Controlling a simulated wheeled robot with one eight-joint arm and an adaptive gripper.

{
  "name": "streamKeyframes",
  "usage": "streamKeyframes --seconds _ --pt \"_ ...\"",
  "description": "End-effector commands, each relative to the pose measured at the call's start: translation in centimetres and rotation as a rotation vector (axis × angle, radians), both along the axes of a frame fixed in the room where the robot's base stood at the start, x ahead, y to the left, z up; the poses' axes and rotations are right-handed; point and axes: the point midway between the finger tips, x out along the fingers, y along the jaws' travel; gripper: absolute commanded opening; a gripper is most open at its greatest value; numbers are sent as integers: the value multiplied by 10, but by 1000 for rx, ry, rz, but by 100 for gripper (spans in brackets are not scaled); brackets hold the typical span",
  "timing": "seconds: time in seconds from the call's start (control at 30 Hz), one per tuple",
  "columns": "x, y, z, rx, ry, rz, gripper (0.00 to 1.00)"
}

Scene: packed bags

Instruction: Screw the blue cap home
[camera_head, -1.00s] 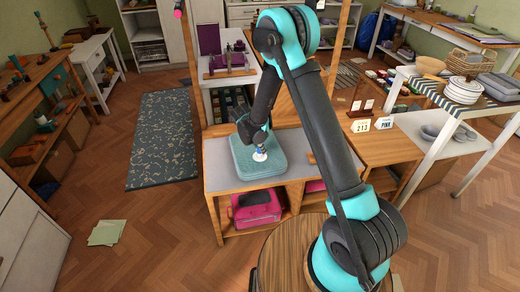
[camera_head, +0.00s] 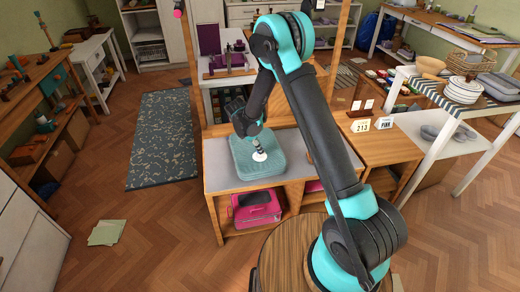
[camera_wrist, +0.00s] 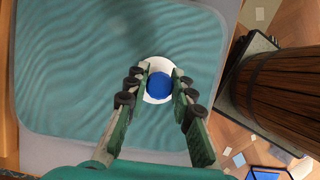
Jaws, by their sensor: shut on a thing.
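The round blue cap (camera_wrist: 159,86) sits over a round white piece (camera_wrist: 158,63) in the wrist view, and the white piece's rim shows around it. My gripper (camera_wrist: 161,74) has one finger on each side of the blue cap and is shut on it. In the head view my gripper (camera_head: 257,143) points down above the white piece (camera_head: 259,156), which rests on a teal padded block (camera_head: 277,168). The blue cap is largely hidden by the fingers there. The threads are out of sight.
The block lies on a grey-topped wooden bench (camera_head: 222,181), with a magenta case (camera_head: 257,208) on the shelf below. A wooden cabinet with small signs (camera_head: 360,125) stands to the right. A dark wooden barrel-like object (camera_wrist: 280,90) is right of the block.

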Motion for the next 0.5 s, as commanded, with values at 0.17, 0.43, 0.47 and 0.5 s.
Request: streamKeyframes --seconds 0.17,0.43,0.47,0.5 --pt "0 1 0 1 1 -118 0" --pt "0 1 0 1 0 -128 0" --pt "0 1 0 1 0 -139 0" --pt "0 1 0 2 1 -167 0"
